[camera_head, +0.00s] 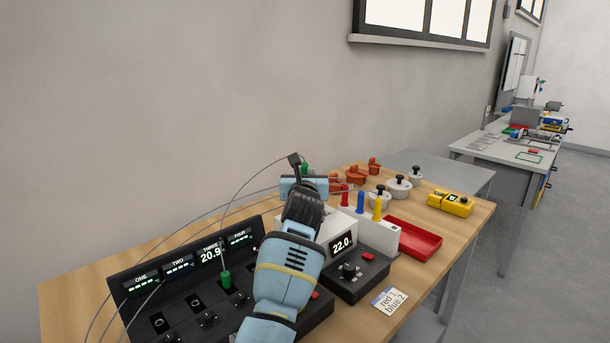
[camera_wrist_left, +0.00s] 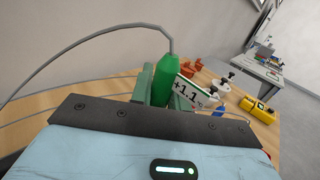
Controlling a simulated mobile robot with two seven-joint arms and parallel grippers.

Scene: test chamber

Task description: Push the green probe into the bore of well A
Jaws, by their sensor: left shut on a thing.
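My left gripper (camera_head: 304,186) is shut on a green probe (camera_wrist_left: 153,78), which shows large between the fingers in the left wrist view. In the head view only a bit of this probe (camera_head: 306,168) shows above the gripper. A grey cable leaves its top. A white block unit (camera_head: 342,243) with a 22.0 display stands right of and below the gripper, partly hidden by my arm. I cannot make out a well marked A or its bore. My right gripper is out of view.
A white rack (camera_head: 383,237) holds red, blue and yellow handles beside a red tray (camera_head: 414,238). A black panel (camera_head: 181,271) with several displays stands left. A yellow meter (camera_head: 450,203), white weights and orange pieces lie behind. Loose cables arc across the left.

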